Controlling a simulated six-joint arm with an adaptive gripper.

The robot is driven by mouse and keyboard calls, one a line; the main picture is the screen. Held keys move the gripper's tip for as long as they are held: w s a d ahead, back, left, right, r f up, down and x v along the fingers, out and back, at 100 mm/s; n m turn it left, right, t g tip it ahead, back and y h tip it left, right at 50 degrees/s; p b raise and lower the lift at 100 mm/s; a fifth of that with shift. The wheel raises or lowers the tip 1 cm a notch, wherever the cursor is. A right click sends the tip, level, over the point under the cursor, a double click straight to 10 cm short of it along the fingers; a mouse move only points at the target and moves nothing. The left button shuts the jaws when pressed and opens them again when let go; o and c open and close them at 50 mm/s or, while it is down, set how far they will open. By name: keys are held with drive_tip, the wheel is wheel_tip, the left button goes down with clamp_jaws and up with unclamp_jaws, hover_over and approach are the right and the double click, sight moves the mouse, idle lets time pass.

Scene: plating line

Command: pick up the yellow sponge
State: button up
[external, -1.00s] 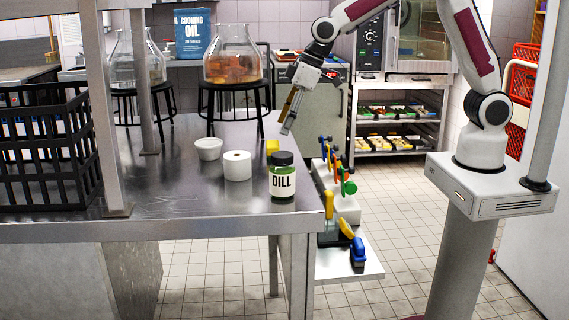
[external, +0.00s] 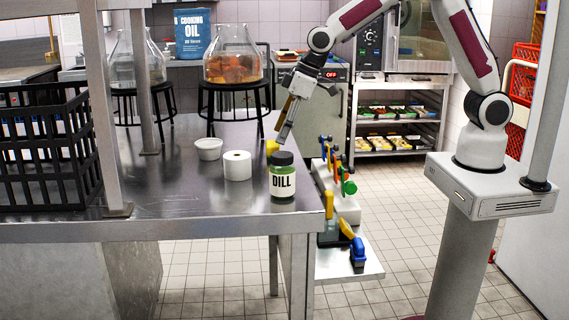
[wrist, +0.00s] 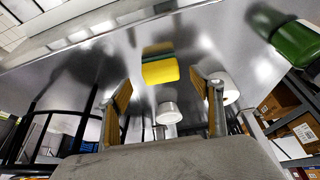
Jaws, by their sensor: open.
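The yellow sponge (external: 272,147) stands on the metal table behind the dill jar, and the jar hides part of it in the external view. In the wrist view the sponge (wrist: 160,70) shows a yellow face and a dark green band, ahead of and between my fingertips. My gripper (external: 281,138) is open and just beside the sponge, above the table. In the wrist view its two fingers (wrist: 164,82) are spread wide with nothing between them. I cannot tell whether a finger touches the sponge.
The dill jar (external: 282,178) stands close in front of the sponge. A white roll (external: 237,166) and a small white cup (external: 208,149) stand to the left. A black crate (external: 45,150) fills the table's left side. The table's right edge is near.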

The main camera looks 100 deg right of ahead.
sight(275, 143)
drive_tip(key=shift+x, duration=2.55)
drive_tip(key=c, duration=1)
